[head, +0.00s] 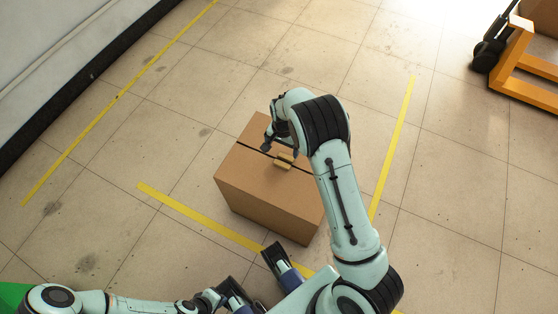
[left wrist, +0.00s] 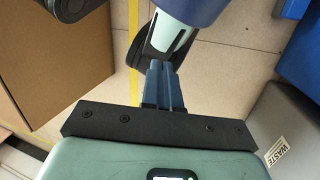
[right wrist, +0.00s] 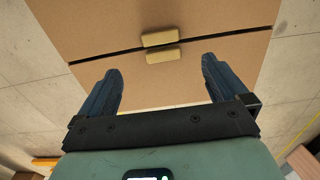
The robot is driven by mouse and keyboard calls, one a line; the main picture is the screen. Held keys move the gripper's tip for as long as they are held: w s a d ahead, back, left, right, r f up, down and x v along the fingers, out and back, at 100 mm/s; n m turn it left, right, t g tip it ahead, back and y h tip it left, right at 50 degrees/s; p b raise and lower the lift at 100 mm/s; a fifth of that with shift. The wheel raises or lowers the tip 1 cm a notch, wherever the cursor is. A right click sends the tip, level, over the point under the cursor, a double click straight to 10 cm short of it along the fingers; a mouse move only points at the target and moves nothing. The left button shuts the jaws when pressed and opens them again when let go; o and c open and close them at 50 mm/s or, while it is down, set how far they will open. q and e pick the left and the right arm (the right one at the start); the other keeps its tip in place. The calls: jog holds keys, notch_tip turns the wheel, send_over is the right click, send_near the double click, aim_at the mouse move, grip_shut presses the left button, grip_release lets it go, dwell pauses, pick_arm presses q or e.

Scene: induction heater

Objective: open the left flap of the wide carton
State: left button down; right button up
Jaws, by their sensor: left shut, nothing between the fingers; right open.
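The wide carton (head: 262,196) stands on the floor in the head view. Its top flaps meet at a dark seam, with a small tan tab on each flap beside it. The tabs (right wrist: 162,39) show in the right wrist view, close together across the seam. My right gripper (right wrist: 161,72) is open above the carton top, its fingers pointing at the flaps and apart from the tabs, with nothing between them. My left gripper (left wrist: 162,84) is shut and empty, low and to the right of the carton's brown side (left wrist: 65,65) in the left wrist view.
Yellow floor tape (head: 200,216) runs around the carton. A grey waste bin (left wrist: 285,120) and a blue object (left wrist: 300,62) stand at the right of the left wrist view. An orange pallet truck (head: 525,90) is at the far right. Floor left of the carton is clear.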

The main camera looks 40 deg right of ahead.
aim_at(282, 164)
pick_arm(q)
jog(key=shift+t+y, duration=0.3)
jog(key=shift+t, duration=0.5)
jog(key=w+f, duration=0.1)
jog(key=w+a+f+b, duration=0.2)
jog(key=w, duration=0.1)
jog(key=shift+f, duration=0.2)
pick_arm(e)
notch_tip(282, 164, down, 12)
jog(key=shift+r, duration=0.15)
jog(key=shift+c, duration=0.3)
